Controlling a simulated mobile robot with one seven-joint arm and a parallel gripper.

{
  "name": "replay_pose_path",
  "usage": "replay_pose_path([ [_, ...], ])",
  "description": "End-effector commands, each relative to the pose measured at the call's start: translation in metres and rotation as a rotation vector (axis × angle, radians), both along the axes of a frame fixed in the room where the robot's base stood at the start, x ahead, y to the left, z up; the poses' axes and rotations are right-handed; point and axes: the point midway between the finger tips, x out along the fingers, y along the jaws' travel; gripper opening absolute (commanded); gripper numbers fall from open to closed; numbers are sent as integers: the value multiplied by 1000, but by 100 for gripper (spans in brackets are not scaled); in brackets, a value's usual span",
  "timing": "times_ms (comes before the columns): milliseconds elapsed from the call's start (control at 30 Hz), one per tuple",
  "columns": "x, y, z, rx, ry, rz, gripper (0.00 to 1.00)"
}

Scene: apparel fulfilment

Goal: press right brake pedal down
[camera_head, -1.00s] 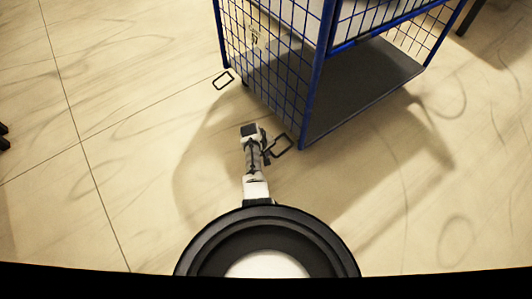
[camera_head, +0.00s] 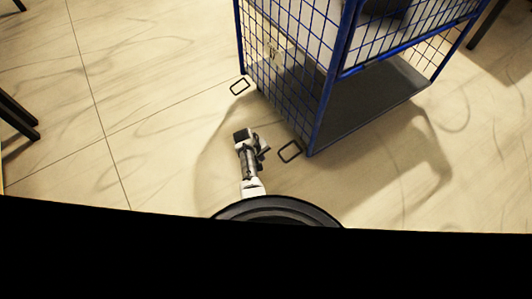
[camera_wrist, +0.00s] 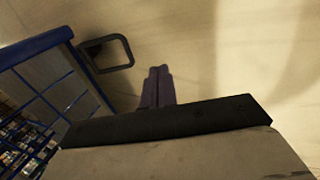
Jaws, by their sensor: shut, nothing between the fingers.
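Two black loop-shaped pedals stick out from the near side of a blue wire cage cart (camera_head: 312,140). The right brake pedal (camera_head: 290,152) is at the near corner post, close to the floor; the other pedal (camera_head: 240,87) is at the far corner. My gripper (camera_head: 264,151) is low, just left of the right pedal, with a small gap in the picture. In the wrist view my shut, empty fingers (camera_wrist: 159,72) point at the floor. A pedal loop (camera_wrist: 125,50) shows to their upper left, apart from them. I cannot tell the height between fingers and pedal.
The cart's blue frame (camera_wrist: 35,47) runs along the left of the wrist view. The cart has a grey bottom shelf (camera_head: 370,105) and a dark item (camera_head: 385,5) on top. Dark legs (camera_head: 18,115) stand at the far left. The pale floor (camera_head: 150,120) left of the cart is clear.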

Motion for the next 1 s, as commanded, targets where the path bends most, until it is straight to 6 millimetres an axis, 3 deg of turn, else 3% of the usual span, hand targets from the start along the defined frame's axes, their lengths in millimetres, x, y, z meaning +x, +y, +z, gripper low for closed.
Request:
replay_pose_path([
  [167, -6, 7, 11, -1, 1, 1, 0],
  [833, -7, 9, 11, 0, 0, 0, 0],
  [1000, 14, 25, 32, 27, -70, 23, 0],
])
